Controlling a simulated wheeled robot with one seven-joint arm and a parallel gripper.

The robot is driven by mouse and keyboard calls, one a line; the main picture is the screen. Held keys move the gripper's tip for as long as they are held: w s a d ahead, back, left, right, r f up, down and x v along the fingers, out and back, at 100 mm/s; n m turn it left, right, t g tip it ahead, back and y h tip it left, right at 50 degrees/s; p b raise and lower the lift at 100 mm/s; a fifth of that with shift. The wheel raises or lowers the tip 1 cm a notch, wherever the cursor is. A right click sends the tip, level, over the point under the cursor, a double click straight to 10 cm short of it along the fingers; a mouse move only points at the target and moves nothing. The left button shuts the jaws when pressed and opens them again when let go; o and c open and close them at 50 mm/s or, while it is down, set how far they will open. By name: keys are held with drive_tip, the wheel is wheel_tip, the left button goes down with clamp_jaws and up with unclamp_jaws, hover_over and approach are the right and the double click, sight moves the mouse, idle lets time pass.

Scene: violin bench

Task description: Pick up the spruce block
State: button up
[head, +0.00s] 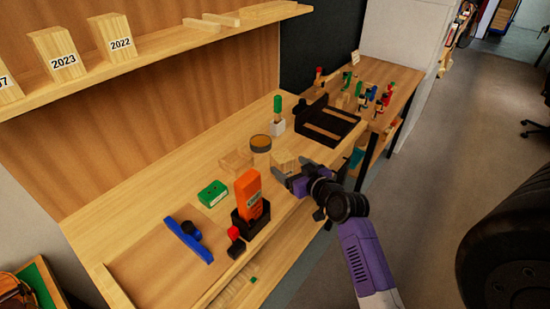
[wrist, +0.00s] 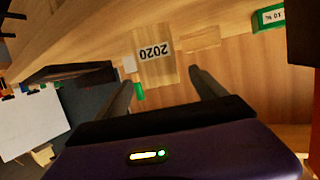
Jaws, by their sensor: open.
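A pale wooden block, which I take to be the spruce block (head: 284,158), stands on the bench near its front edge. In the wrist view, the block (wrist: 155,70) carries a white label reading "2020", upside down. My gripper (head: 292,172) is at the front of the block, partly hiding it in the head view. In the wrist view my gripper (wrist: 162,84) is open, with one finger to each side of the block's near end. I cannot tell whether a finger touches it.
A round jar (head: 260,144) and a shallow wooden piece (head: 237,160) stand beside the block. A green box (head: 212,193), an orange item in a black holder (head: 249,194) and a dark stand (head: 325,124) are nearby. Similar blocks dated 2022 (head: 113,38) and 2023 (head: 58,55) stand on the shelf.

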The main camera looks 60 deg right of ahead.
sight(287, 164)
drive_tip(key=shift+p+x, duration=0.3)
drive_tip(key=shift+x, duration=1.6)
drive_tip(key=shift+p+x, duration=0.55)
drive_tip(key=shift+x, duration=1.8)
drive_tip(key=shift+s+f, duration=0.1)
drive_tip(key=shift+f, duration=0.05)
drive_tip(key=c, duration=1.6)
drive_tip(key=shift+r, duration=10.05)
